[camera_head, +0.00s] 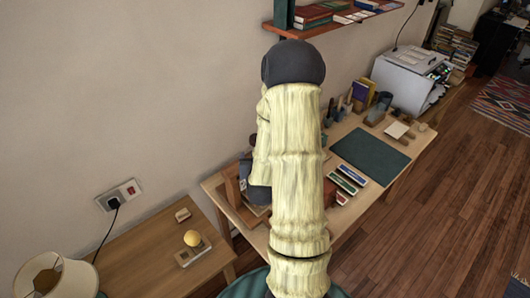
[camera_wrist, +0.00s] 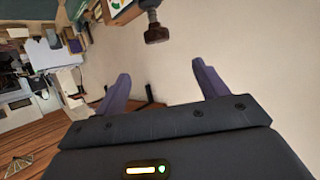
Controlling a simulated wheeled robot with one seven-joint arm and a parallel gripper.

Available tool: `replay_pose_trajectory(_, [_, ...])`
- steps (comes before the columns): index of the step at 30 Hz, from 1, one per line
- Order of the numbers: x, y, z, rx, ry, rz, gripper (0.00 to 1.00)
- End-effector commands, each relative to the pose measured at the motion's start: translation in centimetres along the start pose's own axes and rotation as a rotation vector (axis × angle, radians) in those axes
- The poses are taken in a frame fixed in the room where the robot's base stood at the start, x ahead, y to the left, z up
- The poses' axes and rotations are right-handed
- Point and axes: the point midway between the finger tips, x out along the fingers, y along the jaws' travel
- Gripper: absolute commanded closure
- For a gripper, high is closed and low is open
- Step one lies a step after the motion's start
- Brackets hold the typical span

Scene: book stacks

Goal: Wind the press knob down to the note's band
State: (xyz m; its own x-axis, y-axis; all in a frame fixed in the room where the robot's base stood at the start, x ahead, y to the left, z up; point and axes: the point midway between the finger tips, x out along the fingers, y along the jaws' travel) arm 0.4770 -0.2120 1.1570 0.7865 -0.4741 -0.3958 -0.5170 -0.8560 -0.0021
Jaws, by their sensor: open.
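In the wrist view, a dark brown knob (camera_wrist: 156,34) sits on the end of a grey metal shaft (camera_wrist: 149,10) that comes in from the top edge. Beside it is a pale card or dial face (camera_wrist: 117,5) with a green patch, cut off by the frame. My gripper (camera_wrist: 160,70) has its two purple fingers spread apart with nothing between them. The knob is beyond the fingertips, apart from them. In the head view, my arm covers the middle of the desk and hides the knob and gripper. I cannot make out a note's band.
A grey machine (camera_head: 405,80) stands behind. A wall shelf (camera_head: 335,20) hangs above. A side table (camera_head: 150,262) at left carries a yellow ball (camera_head: 192,238); a lamp (camera_head: 50,272) stands nearby.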

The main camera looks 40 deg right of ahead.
Motion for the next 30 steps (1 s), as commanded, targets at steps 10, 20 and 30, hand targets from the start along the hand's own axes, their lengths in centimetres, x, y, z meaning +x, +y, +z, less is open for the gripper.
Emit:
replay_pose_trajectory(10, [-2.9,-6.8,1.7,-0.097,-0.244,-0.178,0.28])
replay_pose_trajectory(20, [-10.6,-11.6,4.4,-0.251,-0.569,-0.316,0.28])
replay_pose_trajectory(30, [-19.7,-11.8,6.4,-0.409,-0.859,-0.363,0.28])
